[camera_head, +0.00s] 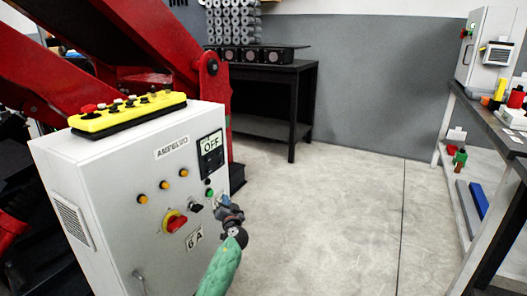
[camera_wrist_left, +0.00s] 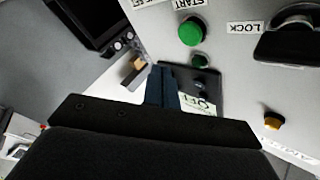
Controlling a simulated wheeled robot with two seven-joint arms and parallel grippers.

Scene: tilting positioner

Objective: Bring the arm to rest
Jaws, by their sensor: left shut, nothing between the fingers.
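My left gripper (camera_head: 222,200) is by the right part of the front panel of the white control cabinet (camera_head: 90,165). Its dark fingers (camera_wrist_left: 164,82) are shut with nothing between them. In the wrist view they overlap the black plate with the OFF label (camera_wrist_left: 205,84); contact cannot be told. A green button (camera_wrist_left: 191,32) under a START label and a black knob (camera_wrist_left: 288,40) beside a LOCK label are near. My right gripper is out of view.
A yellow button box (camera_head: 128,110) lies on top of the cabinet. Red machine beams (camera_head: 160,40) rise behind it. A black table (camera_head: 275,72) stands at the back, a workbench (camera_head: 490,120) at the right. The floor (camera_head: 340,210) between is clear.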

